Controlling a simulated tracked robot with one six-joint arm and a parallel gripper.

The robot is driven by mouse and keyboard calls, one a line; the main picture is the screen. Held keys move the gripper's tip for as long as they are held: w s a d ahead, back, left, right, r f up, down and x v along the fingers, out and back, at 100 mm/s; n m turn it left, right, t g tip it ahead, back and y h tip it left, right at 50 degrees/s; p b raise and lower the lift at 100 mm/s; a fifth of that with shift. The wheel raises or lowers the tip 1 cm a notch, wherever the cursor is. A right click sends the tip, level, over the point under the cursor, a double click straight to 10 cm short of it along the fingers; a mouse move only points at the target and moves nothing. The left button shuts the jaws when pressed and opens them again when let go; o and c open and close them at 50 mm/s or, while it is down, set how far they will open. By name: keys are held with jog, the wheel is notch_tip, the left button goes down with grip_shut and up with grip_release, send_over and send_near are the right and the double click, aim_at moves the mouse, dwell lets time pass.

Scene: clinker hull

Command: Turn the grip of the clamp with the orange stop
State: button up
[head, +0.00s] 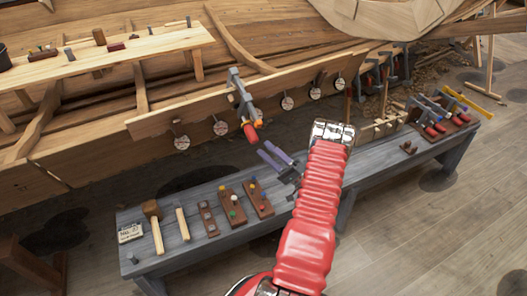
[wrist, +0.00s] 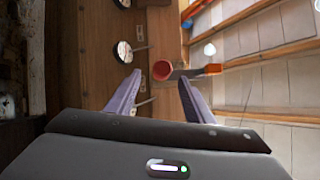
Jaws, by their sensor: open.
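The clamp (head: 238,90) with the orange stop (head: 258,123) is fixed on the edge of a long plank in the head view. Its red grip (head: 251,135) hangs at the lower end. In the wrist view the red grip (wrist: 161,70) shows its round end between the fingertips, with the orange stop (wrist: 213,69) to its right. My gripper (head: 268,153) has two purple fingers and is open and empty. It is just below and right of the grip in the head view. In the wrist view the fingers (wrist: 159,78) are spread on either side of the grip; I cannot see contact.
Round white dials (head: 221,128) hang along the plank beside the clamp. A grey bench (head: 190,248) below carries a mallet (head: 153,220), peg blocks (head: 231,206) and, at right, more clamps with red grips (head: 438,127). Wooden floor is free at lower right.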

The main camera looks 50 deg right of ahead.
jog(key=shift+s, duration=0.1)
dwell(0.4)
jog(key=r+n+h, duration=0.1)
jog(key=h, duration=0.1)
jog(key=shift+a+r+h, duration=0.15)
jog(key=shift+h, duration=0.15)
jog(key=n+g+h, duration=0.7)
jog(key=n+h, duration=0.2)
jog(key=n, duration=0.2)
send_near(255, 141)
jog(key=shift+s, duration=0.45)
jog(key=shift+w+y, duration=0.1)
jog(key=shift+y, duration=0.2)
jog(key=x, duration=1.3)
jog(key=shift+w+d+f, duration=0.2)
jog(key=shift+d, duration=0.05)
